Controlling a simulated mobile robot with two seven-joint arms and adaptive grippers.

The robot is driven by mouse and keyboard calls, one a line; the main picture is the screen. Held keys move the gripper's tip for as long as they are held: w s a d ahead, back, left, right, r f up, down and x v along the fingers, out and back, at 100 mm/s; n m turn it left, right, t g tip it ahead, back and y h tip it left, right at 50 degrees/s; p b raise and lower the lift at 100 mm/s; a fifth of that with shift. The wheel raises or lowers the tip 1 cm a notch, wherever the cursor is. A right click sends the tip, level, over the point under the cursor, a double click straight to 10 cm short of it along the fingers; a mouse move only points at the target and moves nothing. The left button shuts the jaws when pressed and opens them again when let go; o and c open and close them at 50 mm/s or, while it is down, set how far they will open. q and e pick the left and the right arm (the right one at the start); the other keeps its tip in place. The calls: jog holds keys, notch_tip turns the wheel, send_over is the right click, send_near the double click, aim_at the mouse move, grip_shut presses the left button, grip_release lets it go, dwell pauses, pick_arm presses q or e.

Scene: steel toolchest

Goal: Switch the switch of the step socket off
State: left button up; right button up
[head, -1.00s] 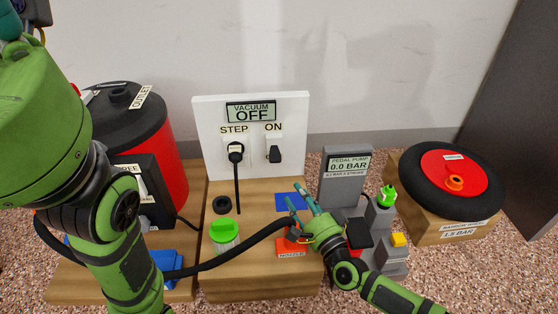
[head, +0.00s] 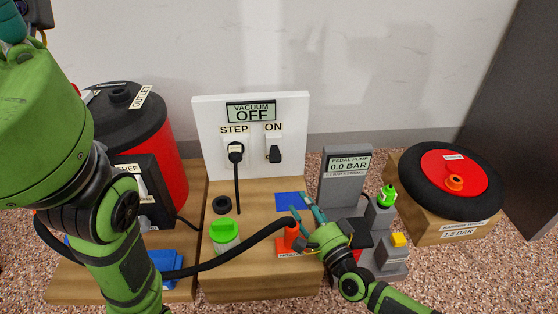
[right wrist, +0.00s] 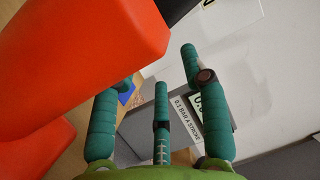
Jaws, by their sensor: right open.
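The white wall panel (head: 203,140) carries a display reading VACUUM OFF. Under the STEP label a black plug (head: 236,153) sits in the socket. Beside it, under the label ON, is a dark switch (head: 274,153). My right gripper (head: 306,212) is open and empty, below and right of the switch and apart from it. Its teal fingers are just right of the orange nozzle (head: 290,234). In the right wrist view, the open fingers of the gripper (right wrist: 150,90) show, with the orange nozzle (right wrist: 90,50) large at upper left. My left arm shows at left; its gripper is not visible.
A black hose (head: 235,256) runs to the upright nozzle across the wooden board. The pedal pump (head: 345,185) is close right of my gripper. A wheel (head: 452,180) is farther right.

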jog(key=v, duration=1.1)
jog(key=shift+s, duration=0.35)
jog(key=shift+d+f, duration=0.1)
